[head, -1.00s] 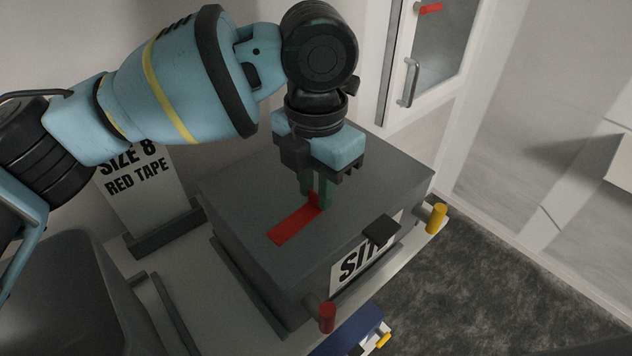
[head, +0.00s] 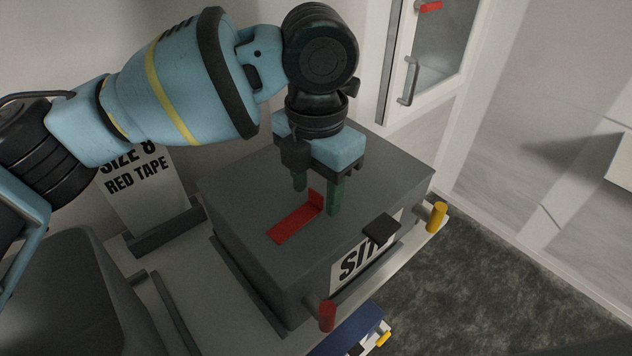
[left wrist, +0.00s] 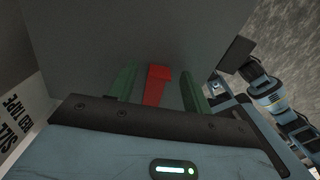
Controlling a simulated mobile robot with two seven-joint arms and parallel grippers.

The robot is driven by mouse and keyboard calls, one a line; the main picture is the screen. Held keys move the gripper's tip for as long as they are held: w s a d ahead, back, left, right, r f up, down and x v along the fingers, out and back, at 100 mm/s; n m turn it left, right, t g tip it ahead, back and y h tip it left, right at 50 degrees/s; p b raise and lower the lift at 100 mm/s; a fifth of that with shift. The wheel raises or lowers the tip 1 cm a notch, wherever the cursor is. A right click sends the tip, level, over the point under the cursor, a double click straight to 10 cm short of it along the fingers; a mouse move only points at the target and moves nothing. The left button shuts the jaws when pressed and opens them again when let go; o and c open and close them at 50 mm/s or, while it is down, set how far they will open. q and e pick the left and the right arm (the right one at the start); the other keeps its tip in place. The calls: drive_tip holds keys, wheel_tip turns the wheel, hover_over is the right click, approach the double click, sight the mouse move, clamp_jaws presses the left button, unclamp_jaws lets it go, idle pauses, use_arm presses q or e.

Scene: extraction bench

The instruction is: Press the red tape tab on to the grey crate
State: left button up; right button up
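The grey crate (head: 370,180) stands on the bench, with a partly covered "SIZE" label on its front. The red tape tab (head: 294,224) lies on the crate's top, with its far end standing up as a short flap. My left gripper (head: 317,196) points down over the crate top. Its green fingers are spread apart, one on each side of the upright flap. In the left wrist view the red tape tab (left wrist: 157,88) shows between the two open fingers (left wrist: 158,92), with a gap on each side. My right gripper is not identifiable in the head view.
A sign (head: 140,185) reading "SIZE 8 RED TAPE" stands behind the crate at left. A dark grey bin (head: 70,290) is at the lower left. A red peg (head: 327,316) and a yellow peg (head: 436,216) stick out at the bench front. A dark block (head: 381,228) juts from the crate's front edge.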

use_arm(q)
drive_tip(key=shift+r, duration=0.1)
drive_tip(key=shift+r, duration=3.85)
use_arm(e)
drive_tip(key=shift+s+f, duration=0.25)
drive_tip(key=shift+a, duration=0.1)
